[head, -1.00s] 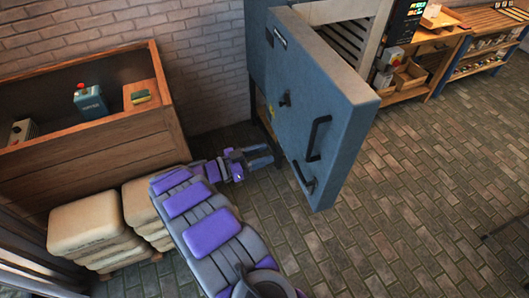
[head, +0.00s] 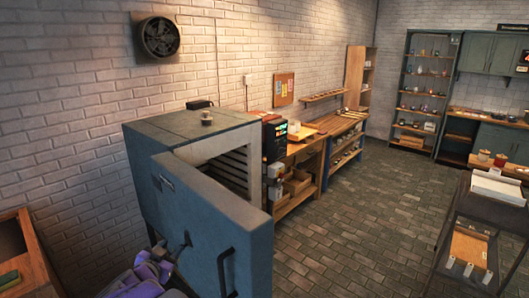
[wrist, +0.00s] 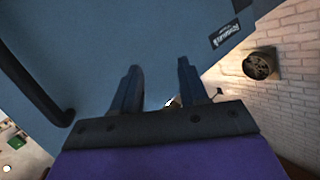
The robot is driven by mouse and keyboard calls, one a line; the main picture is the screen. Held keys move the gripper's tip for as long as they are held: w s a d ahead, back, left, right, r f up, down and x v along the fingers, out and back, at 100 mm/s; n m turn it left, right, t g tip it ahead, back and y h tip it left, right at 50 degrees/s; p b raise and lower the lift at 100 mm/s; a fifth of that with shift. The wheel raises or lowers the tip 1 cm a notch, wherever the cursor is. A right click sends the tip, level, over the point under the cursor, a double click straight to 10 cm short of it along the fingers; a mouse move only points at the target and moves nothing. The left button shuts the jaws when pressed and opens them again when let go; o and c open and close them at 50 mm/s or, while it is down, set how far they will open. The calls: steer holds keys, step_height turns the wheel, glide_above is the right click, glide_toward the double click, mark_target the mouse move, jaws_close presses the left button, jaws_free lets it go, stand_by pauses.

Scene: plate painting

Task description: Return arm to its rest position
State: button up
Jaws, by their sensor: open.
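My gripper (wrist: 157,85) is open and empty in the wrist view, its two dark fingers apart. Beyond the fingers is a large blue surface of the kiln door (wrist: 90,40), with a black handle (wrist: 42,100) at left. In the head view, purple parts of my arm show at the bottom edge, in front of the open blue kiln door (head: 215,225). Whether my arm touches the door cannot be told.
The kiln (head: 190,125) stands against the brick wall with its door swung open. A wooden bin (head: 25,255) is at lower left. A dark cart (head: 480,215) stands at right. The brick floor (head: 345,220) between is clear.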

step_height(320, 180, up, 7)
steer(key=w+d+n+g+y+b, duration=0.1)
steer(key=d+n+g+y, duration=0.15)
steer(key=y, duration=0.35)
steer(key=s+d+r+n+g+y+b, duration=0.1)
steer(key=s+d+n+g+y, duration=0.2)
steer(key=s+d, duration=0.45)
steer(key=s+d+f+g+h+b, duration=0.1)
steer(key=s+d+f+g+h, duration=0.1)
steer(key=s+d, duration=0.9)
steer(key=s+d+f+g+h+b, duration=0.1)
steer(key=s+d+f+g, duration=0.3)
steer(key=s+d, duration=0.7)
steer(key=s+d+f+g+h+b, duration=0.1)
steer(key=s+d+f+g+h, duration=0.3)
steer(key=s+d, duration=0.7)
steer(key=s+g, duration=0.1)
steer(key=s, duration=0.4)
